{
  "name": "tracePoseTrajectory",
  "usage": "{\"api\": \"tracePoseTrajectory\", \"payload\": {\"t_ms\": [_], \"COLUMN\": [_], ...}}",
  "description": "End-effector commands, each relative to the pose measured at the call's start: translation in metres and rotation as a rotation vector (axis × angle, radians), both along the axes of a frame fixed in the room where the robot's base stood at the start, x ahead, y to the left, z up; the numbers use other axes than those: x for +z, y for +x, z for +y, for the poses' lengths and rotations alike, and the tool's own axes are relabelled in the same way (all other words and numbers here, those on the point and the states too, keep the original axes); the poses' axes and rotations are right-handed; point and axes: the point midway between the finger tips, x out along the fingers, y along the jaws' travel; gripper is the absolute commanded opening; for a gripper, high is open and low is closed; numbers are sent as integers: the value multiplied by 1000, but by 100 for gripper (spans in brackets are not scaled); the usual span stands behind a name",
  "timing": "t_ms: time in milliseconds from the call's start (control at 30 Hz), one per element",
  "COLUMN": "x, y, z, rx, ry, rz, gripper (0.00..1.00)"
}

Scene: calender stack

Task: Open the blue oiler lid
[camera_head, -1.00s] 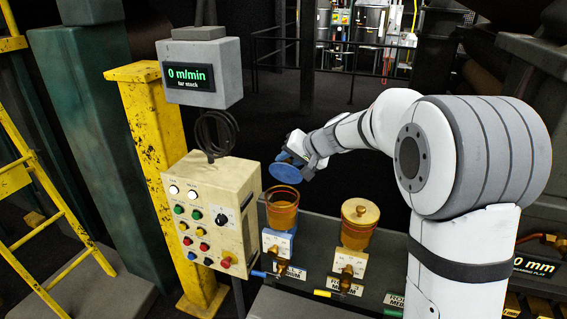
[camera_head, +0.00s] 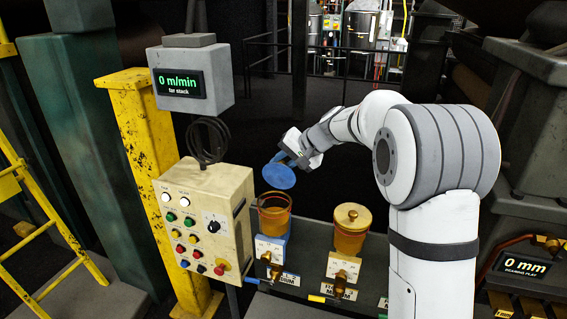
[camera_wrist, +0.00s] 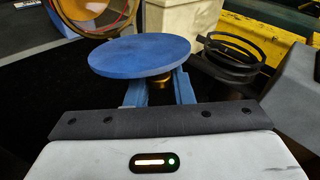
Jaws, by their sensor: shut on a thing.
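The blue oiler lid (camera_head: 279,177) is a flat blue disc, off its cup and tilted in the head view. My gripper (camera_head: 291,158) is shut on it and holds it above the oiler. In the wrist view the lid (camera_wrist: 140,56) sits in front of my gripper (camera_wrist: 160,88), with a brass knob between the blue fingers. The open amber oiler cup (camera_head: 273,215) with the blue base (camera_head: 270,248) stands below the lid, apart from it. Part of the amber cup also shows at the top left of the wrist view (camera_wrist: 68,22).
A second amber oiler (camera_head: 351,228), with its brass lid on, stands to the right. A beige button panel (camera_head: 205,222) and a coiled black cable (camera_head: 208,140) are close on the left. A grey display box (camera_head: 190,75) hangs above them. Dark open space lies behind the lid.

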Motion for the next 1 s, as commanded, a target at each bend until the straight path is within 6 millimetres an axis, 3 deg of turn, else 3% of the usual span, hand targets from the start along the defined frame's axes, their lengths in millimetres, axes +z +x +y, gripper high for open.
{"api": "tracePoseTrajectory", "payload": {"t_ms": [267, 567, 1000], "x": [-3, 2, 47], "y": [-1, -2, -25], "z": [0, -4, -46], "rx": [3, 0, 0], "ry": [-1, -1, 0], "rz": [6, 2, 2], "gripper": [41, 41, 41]}}
